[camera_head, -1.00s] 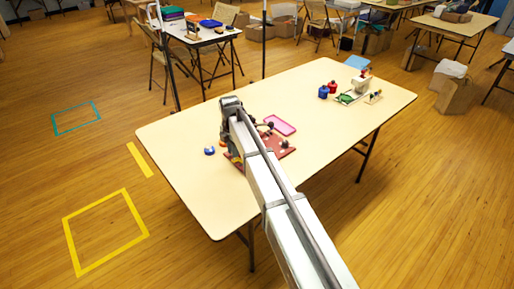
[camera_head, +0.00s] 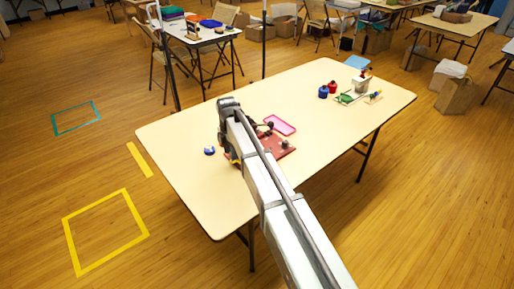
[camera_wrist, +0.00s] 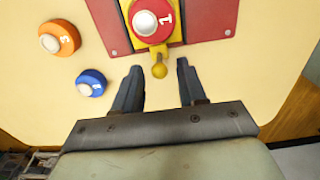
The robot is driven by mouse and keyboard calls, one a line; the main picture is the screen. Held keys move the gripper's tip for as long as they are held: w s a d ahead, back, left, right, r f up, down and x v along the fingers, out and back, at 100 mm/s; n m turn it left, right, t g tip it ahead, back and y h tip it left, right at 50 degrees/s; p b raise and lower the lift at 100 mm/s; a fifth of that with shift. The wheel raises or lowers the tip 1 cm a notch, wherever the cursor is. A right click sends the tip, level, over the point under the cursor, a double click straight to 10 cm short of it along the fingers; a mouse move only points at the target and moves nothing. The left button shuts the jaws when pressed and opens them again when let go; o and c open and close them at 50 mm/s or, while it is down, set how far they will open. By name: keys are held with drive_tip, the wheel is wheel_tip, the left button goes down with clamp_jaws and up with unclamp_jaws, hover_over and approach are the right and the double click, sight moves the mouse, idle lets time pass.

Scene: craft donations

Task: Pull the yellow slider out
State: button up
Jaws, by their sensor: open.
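The yellow slider (camera_wrist: 158,54) shows in the wrist view as a short yellow tab with a round knob, sticking out past the near edge of a red board (camera_wrist: 204,22). A red disc (camera_wrist: 152,18) with a silver knob and a "1" sits over the yellow part behind it. My gripper (camera_wrist: 159,71) is open, with one finger on each side of the slider's knob and a visible gap on both sides. In the head view the red board (camera_head: 281,149) is partly hidden by my arm, and the slider cannot be made out.
An orange disc (camera_wrist: 58,38) and a blue disc (camera_wrist: 91,83) lie left of the board on the cream table (camera_head: 180,140). A pink tray (camera_head: 280,125) lies behind the board. Small coloured items stand at the table's far right.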

drive_tip(key=shift+r, duration=0.15)
drive_tip(key=shift+r, duration=3.65)
